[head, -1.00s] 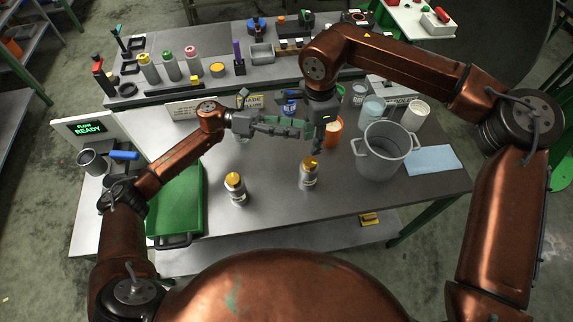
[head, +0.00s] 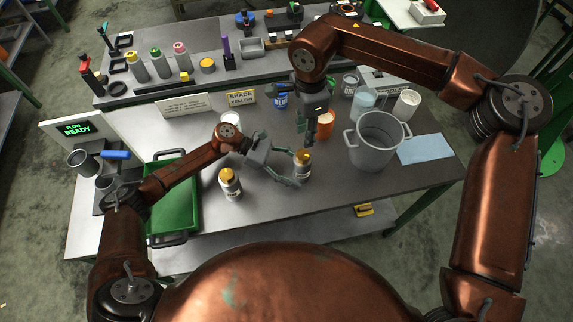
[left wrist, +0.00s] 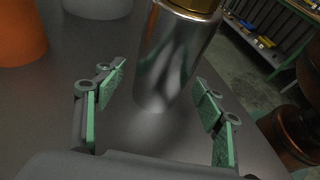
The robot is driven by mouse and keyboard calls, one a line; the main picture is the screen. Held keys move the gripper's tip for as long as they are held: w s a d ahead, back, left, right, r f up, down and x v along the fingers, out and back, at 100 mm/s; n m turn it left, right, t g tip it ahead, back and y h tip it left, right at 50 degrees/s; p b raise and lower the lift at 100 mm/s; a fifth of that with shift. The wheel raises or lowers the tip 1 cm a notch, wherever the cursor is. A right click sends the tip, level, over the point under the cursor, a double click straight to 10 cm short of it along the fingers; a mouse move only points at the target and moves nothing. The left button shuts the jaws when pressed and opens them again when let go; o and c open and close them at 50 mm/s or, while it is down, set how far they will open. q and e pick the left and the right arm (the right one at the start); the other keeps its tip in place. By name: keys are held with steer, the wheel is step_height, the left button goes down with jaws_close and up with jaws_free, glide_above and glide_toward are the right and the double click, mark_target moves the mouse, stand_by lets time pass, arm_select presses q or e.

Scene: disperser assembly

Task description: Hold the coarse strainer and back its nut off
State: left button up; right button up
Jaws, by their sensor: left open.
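Two steel strainers with brass nuts on top stand upright near the front of the bench, one at left (head: 230,184) and one at right (head: 302,166). I cannot tell by marking which is the coarse one. My left gripper (head: 293,168) is open at the right strainer, low near the bench. In the left wrist view the steel body (left wrist: 172,62) stands between and just beyond the open green-padded fingers (left wrist: 162,95), with its brass nut (left wrist: 198,5) cut off at the top. My right gripper (head: 311,138) points down behind the right strainer; its finger opening is unclear.
A grey two-handled pot (head: 377,142) stands to the right, beside a blue cloth (head: 426,149). An orange cup (head: 324,124) is close behind my right gripper. A green tray (head: 172,205) lies at left. The bench front between the strainers is free.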

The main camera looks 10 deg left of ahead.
arm_select(q)
steer(key=shift+x, duration=0.85)
steer(key=shift+c, duration=0.3)
steer(key=c, duration=1.7)
steer(key=shift+o, duration=0.2)
